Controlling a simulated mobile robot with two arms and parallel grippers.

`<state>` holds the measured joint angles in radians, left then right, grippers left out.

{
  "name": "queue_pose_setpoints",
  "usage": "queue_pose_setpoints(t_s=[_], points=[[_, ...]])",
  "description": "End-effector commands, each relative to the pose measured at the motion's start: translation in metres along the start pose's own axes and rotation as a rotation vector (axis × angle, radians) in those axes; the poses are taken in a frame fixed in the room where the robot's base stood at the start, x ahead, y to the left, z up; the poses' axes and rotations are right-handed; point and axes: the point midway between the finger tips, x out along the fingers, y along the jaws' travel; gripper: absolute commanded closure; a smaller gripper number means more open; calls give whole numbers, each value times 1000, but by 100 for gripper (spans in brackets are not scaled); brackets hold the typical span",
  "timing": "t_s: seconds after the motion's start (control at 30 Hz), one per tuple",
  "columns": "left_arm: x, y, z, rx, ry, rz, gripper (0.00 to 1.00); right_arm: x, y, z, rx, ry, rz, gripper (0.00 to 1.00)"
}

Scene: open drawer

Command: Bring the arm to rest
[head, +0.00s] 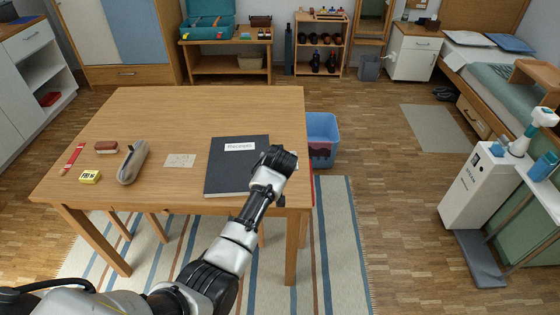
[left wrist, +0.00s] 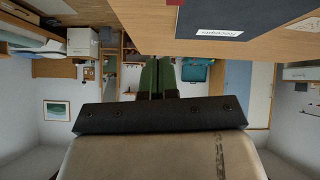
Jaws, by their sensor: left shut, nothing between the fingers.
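My left arm reaches in from the bottom of the head view, and its gripper (head: 280,158) is over the right edge of the wooden table (head: 200,103), overlapping the right side of a dark folder (head: 235,175) with a white label. In the left wrist view, which looks upside down, the two green fingers (left wrist: 158,72) are together with nothing between them. The folder (left wrist: 250,15) and the table edge (left wrist: 150,35) show at the top there, apart from the fingers. My right gripper is in neither view.
A blue bin (head: 322,130) stands right of the table.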

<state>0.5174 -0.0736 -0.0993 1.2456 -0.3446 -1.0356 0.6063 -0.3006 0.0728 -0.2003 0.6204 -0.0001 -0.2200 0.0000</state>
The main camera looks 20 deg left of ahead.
Motion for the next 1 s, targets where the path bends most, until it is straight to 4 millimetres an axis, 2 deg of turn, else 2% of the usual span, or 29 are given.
queue_pose_setpoints(t_s=[0.27,0.37,0.47,0.57,0.7,0.8,1.0], points=[[-9,0,1,1,-1,-1,100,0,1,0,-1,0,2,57],[-11,-7,11,11,-15,-5,100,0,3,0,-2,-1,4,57],[-18,-27,42,41,-56,-12,100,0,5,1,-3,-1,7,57],[-39,-56,87,99,-121,-15,100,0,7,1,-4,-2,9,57],[-88,-97,152,207,-226,4,100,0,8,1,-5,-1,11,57],[-125,-119,187,282,-291,28,100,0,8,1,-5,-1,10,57],[-182,-142,225,388,-375,76,100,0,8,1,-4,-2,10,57]])
